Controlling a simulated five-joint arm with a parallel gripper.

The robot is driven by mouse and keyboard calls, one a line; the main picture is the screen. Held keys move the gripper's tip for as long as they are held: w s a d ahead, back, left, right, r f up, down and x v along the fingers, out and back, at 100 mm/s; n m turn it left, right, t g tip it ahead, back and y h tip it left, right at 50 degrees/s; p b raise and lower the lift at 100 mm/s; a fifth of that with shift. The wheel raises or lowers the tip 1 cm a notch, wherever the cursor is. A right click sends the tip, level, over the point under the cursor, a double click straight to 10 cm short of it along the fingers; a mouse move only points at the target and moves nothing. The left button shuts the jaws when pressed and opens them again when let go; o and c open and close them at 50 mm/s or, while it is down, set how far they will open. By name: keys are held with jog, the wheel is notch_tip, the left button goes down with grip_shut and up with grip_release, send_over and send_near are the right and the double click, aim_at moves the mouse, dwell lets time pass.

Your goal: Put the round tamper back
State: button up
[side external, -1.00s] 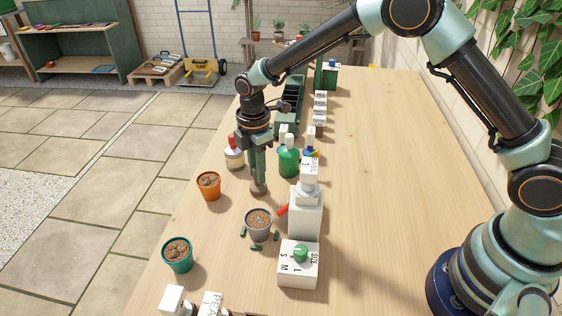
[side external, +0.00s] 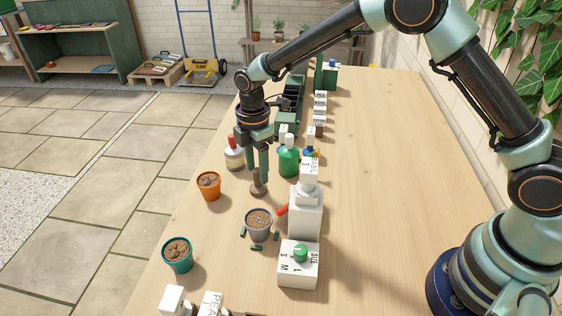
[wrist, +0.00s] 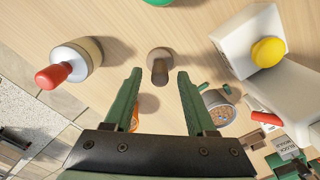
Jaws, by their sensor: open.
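The round tamper (side external: 259,189), brown with an upright handle and a round base, stands on the wooden table behind the grey pot of gravel. It also shows in the wrist view (wrist: 159,54), beyond and between the fingertips. My gripper (wrist: 159,76) has its two green fingers spread apart with nothing between them gripped. In the side view my gripper (side external: 259,168) points down just above the tamper, close to its handle top. I cannot tell whether a finger touches it.
The grey pot (side external: 258,223) has small green pieces around it. An orange pot (side external: 208,185) stands left, a teal pot (side external: 177,254) nearer. A red-capped bottle (side external: 234,157) and a green bottle (side external: 289,162) stand close behind.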

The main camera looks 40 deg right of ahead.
aim_at(257, 169)
notch_tip(257, 169, up, 11)
jog(key=s+d+r+m+t, duration=0.2)
jog(key=s+d+r+m, duration=0.5)
jog(key=d+r+m, duration=0.15)
jog(key=s+d+m+t, duration=0.3)
jog(key=s+d+m, duration=0.4)
jog(key=s, duration=0.5)
jog(key=shift+r+m+t, duration=0.15)
jog(key=shift+m+t, duration=0.15)
jog(key=shift+m, duration=0.95)
